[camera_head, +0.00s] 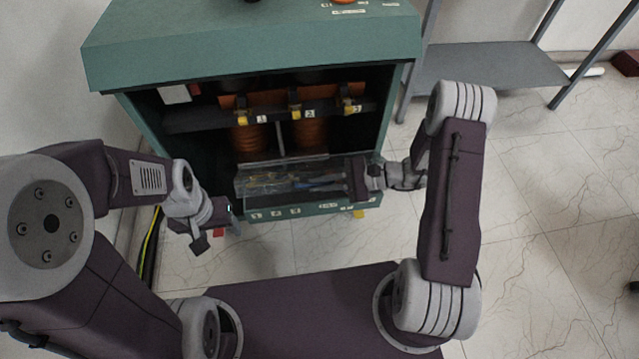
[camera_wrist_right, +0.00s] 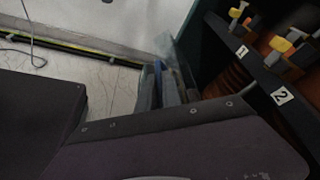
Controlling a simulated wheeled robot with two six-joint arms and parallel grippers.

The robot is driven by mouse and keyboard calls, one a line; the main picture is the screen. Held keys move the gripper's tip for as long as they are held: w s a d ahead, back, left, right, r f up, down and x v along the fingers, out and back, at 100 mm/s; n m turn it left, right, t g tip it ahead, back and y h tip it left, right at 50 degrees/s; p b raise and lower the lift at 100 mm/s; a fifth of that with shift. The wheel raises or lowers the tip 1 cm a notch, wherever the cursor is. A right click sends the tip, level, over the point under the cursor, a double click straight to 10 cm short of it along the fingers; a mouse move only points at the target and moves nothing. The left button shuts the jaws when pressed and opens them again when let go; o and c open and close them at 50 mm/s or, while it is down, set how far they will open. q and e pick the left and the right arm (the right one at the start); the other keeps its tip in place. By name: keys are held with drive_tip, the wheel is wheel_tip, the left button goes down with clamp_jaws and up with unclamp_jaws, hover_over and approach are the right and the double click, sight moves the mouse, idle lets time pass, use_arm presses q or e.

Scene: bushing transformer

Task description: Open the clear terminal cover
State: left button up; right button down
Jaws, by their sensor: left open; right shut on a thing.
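The clear terminal cover (camera_head: 275,181) is a see-through panel across the lower front of the green cabinet, tilted outward. Colored items show through it. My right gripper (camera_head: 328,183) is at the cover's right end, shut on it; the exact contact is hard to make out. In the right wrist view the fingers (camera_wrist_right: 168,88) are together, with a piece of the clear cover (camera_wrist_right: 167,46) just beyond them. My left gripper (camera_head: 220,228) is open and empty, at the cabinet's lower left front corner, left of and below the cover.
The green cabinet (camera_head: 250,45) is open at the front, with orange coils (camera_head: 310,133) and a bar of yellow-tipped terminals labelled 1, 2, 3 (camera_head: 295,108). A grey shelf (camera_head: 490,65) stands at right. Cables (camera_head: 150,245) run along the left wall.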

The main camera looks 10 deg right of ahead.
drive_tip(key=c, duration=1.5)
unclamp_jaws()
drive_tip(key=shift+w, duration=0.1)
drive_tip(key=p+v, duration=0.3)
drive_tip(key=v, duration=0.6)
drive_tip(key=shift+d, duration=0.1)
